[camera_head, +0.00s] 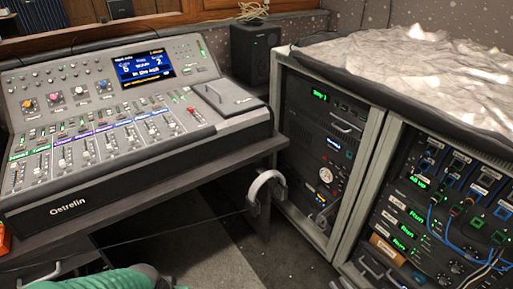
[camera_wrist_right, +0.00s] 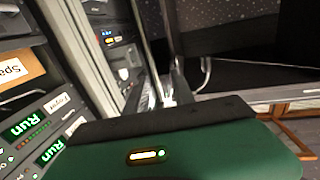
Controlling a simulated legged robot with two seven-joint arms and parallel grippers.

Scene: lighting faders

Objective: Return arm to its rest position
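The green housing (camera_wrist_right: 185,150) of my right gripper, with a dark front edge and a lit yellow-green strip, fills the bottom of the right wrist view. In the head view a green ribbed part (camera_head: 112,279), which seems to be mine, shows at the bottom left edge. I cannot tell which arm it belongs to. No gripper fingers show clearly in the head view. The lighting console (camera_head: 85,203) with its rows of faders stands at the left, with no gripper touching it. My left gripper is not seen.
A pair of headphones (camera_head: 267,184) hangs at the desk's (camera_head: 190,160) right corner. Equipment racks (camera_head: 352,180) stand at the right, with a crumpled grey sheet (camera_head: 420,75) on top and blue cables in front. A speaker (camera_head: 254,52) stands behind the console. The floor (camera_head: 290,250) between looks clear.

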